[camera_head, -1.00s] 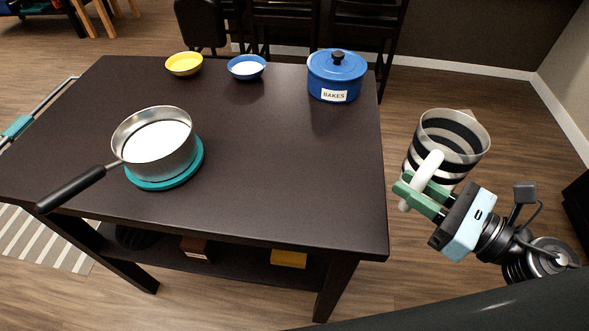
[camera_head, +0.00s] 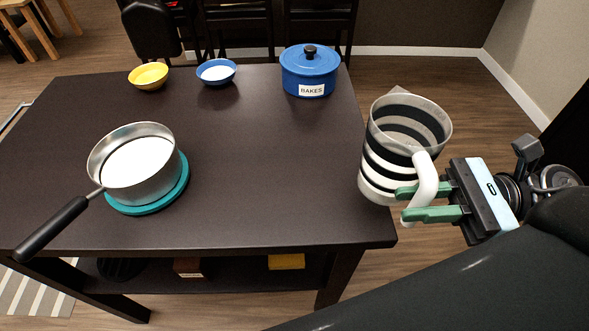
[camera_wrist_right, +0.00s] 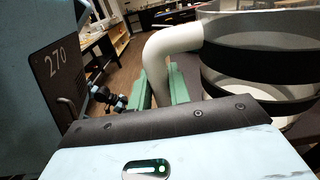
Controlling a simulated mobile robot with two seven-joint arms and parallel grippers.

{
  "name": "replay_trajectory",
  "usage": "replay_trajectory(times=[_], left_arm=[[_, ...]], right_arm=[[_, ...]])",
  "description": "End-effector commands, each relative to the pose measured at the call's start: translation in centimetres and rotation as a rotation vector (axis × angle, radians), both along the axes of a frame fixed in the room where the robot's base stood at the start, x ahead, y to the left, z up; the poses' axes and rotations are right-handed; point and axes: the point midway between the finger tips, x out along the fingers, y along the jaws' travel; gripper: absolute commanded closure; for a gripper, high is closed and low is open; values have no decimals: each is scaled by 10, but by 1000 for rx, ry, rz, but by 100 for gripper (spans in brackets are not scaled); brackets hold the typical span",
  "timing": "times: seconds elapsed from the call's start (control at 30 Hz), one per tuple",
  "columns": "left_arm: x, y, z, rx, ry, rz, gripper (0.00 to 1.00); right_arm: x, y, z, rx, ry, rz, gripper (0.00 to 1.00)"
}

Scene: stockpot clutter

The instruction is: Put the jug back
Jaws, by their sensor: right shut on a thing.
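The jug (camera_head: 385,160) has black and white bands, a clear rim and a white handle. It is held at the right edge of the dark table and tilts slightly in the head view. My right gripper (camera_head: 420,203) is shut on the jug's handle, with a green finger on each side of it. In the right wrist view, the jug (camera_wrist_right: 255,65) fills the upper right, and its handle runs down between the green fingers of the gripper (camera_wrist_right: 163,82). I cannot tell whether the jug's base is above the table or just beyond its edge. My left gripper is not in view.
On the table (camera_head: 265,180) stand a blue lidded pot (camera_head: 309,72) labelled BAKES, a blue bowl (camera_head: 216,72), a yellow bowl (camera_head: 148,76) and a steel saucepan (camera_head: 140,170) on a teal trivet (camera_head: 150,207). The table's middle and right are clear. A lower shelf holds small boxes.

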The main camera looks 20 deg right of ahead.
Motion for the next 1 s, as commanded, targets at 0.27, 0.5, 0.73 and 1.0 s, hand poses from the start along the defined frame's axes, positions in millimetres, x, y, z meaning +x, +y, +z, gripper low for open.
replay_trajectory(times=[0.27,0.5,0.73,1.0], left_arm=[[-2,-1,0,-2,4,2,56],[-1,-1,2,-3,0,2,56],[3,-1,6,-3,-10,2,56],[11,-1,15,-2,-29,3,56]], right_arm=[[4,4,1,1,-6,6,100],[24,25,-1,1,-7,5,100],[42,44,-3,1,-9,3,100],[63,65,-4,3,-9,0,100]])
